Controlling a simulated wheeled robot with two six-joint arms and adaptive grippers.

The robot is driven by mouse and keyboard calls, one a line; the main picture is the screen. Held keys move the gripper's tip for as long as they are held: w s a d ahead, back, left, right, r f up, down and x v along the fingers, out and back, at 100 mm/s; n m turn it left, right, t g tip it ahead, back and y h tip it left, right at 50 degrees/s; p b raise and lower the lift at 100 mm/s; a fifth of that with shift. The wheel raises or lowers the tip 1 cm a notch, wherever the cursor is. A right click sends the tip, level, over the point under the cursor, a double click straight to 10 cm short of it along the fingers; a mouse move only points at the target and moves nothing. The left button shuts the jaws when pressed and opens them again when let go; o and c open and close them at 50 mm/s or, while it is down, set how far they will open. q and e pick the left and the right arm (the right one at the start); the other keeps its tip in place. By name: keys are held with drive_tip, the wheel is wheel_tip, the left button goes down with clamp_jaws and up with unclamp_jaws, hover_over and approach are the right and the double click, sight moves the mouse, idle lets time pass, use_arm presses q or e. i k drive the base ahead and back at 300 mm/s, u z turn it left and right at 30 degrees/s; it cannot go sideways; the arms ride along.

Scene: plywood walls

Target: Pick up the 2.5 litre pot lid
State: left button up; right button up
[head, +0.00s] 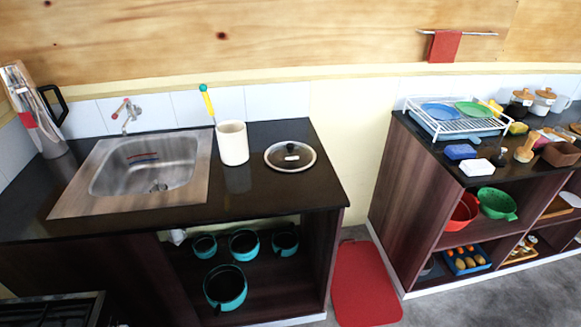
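A round glass pot lid (283,164) with a pale metal rim and a knob at its centre lies flat on the dark counter, to the right of the white utensil holder. No size marking on it can be read. Several teal pots (225,287) stand on the shelves under the same counter. Neither of my grippers shows in the head view.
A sink (146,172) with a tap is left of the white holder (232,143), which has a yellow-handled utensil. A kettle-like container stands far left. A red mat (363,285) lies in the gap before the right counter, which carries a dish rack (456,121).

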sight(286, 156)
drive_tip(key=k, duration=0.15)
drive_tip(key=z, duration=1.65)
drive_tip(key=i, duration=1.25)
drive_tip(key=u, duration=1.05)
